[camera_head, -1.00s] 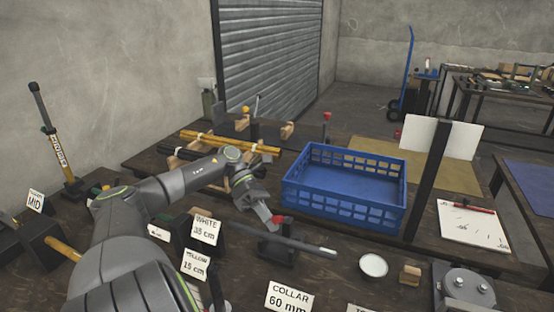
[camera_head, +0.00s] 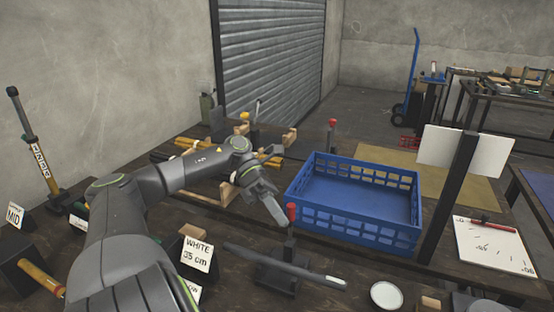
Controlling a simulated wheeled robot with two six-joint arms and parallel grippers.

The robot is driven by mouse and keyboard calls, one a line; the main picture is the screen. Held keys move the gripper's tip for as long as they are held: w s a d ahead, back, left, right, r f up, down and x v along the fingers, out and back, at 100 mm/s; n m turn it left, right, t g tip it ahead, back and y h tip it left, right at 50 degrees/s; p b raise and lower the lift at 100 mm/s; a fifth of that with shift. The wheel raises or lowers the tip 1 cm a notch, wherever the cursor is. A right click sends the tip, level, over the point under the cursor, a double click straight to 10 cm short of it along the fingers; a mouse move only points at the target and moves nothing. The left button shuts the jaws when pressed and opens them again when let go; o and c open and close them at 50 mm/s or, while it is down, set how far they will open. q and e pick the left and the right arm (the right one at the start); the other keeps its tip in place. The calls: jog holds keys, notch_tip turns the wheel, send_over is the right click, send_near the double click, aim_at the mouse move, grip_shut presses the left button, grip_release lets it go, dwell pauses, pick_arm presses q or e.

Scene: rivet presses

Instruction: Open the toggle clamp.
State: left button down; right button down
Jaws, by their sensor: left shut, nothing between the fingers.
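The toggle clamp (camera_head: 279,272) is a dark block on the table in front of the blue crate. Its red-tipped handle (camera_head: 291,212) stands roughly upright. A dark rod (camera_head: 285,264) with a grey end lies across the clamp. Whether the clamp presses on the rod is too small to tell. My left gripper (camera_head: 276,217) is shut and empty, its fingertips just left of the red tip. I cannot tell whether they touch it. My right gripper is not in view.
A blue crate (camera_head: 352,222) stands just right of the handle, with a dark post (camera_head: 447,200) beyond it. A round white dish (camera_head: 386,295) is at front right. Label cards, including "WHITE 35 cm" (camera_head: 197,254), stand at left. Another red-tipped handle (camera_head: 332,122) rises behind the crate.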

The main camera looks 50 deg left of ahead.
pick_arm(q)
jog(key=shift+w+a+r, duration=0.1)
jog(key=shift+w+r, duration=0.05)
jog(key=shift+w, duration=0.1)
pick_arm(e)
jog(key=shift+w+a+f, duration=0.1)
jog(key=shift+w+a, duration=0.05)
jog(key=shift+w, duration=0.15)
pick_arm(q)
jog(key=shift+w+a+r, duration=0.1)
jog(key=shift+r, duration=0.05)
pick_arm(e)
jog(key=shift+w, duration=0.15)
pick_arm(q)
jog(key=shift+a+r, duration=0.1)
